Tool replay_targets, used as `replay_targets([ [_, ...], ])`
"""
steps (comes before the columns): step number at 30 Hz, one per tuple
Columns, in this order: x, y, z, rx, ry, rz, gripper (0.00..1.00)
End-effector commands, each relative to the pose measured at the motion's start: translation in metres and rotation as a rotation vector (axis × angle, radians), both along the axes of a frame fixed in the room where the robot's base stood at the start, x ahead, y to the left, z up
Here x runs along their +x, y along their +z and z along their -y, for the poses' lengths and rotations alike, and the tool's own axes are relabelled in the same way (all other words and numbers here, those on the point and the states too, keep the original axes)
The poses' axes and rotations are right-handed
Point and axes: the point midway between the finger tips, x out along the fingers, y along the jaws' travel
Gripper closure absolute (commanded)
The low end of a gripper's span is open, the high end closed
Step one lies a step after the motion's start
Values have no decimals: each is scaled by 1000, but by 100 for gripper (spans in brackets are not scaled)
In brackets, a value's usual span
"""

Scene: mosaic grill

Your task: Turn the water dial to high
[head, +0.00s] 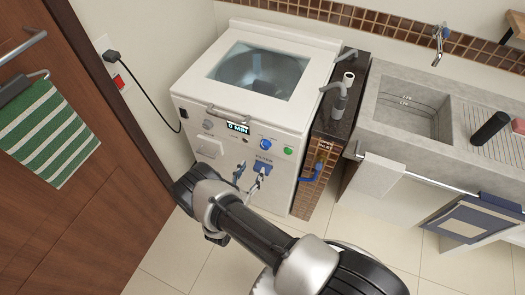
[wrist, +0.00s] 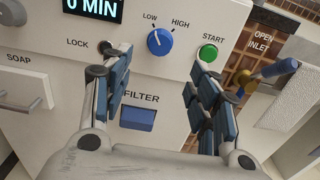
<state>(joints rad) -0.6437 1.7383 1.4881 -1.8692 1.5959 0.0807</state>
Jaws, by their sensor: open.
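The water dial is a round blue knob (wrist: 160,41) on the white washer front, with LOW and HIGH printed above it. Its white mark points up and slightly left, toward LOW. In the head view the dial (head: 265,144) sits right of the display. My gripper (wrist: 157,58) is open and empty, its fingers spread below the dial, to its left and right. The dial shows between them and looks untouched. In the head view my gripper (head: 250,176) is in front of the panel, near the FILTER label.
A green START button (wrist: 208,53) is right of the dial, and the LOCK knob (wrist: 105,47) is left. The blue filter flap (wrist: 138,118) is below. A blue-handled inlet valve (wrist: 262,76) is at right. A sink counter (head: 362,125) stands farther right.

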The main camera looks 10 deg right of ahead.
Motion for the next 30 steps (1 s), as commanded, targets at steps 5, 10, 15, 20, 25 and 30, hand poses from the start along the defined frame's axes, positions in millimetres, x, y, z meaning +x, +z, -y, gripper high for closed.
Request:
replay_targets([
  [5, 32, -1, 26, 1, -7, 2, 45],
  [10, 60, -1, 46, 2, -5, 3, 45],
  [15, 80, 0, 58, 2, -3, 1, 45],
  [20, 88, 0, 64, 0, -1, 1, 45],
  [25, 89, 0, 65, 0, 0, 0, 45],
  [30, 89, 0, 65, 0, 0, 0, 49],
])
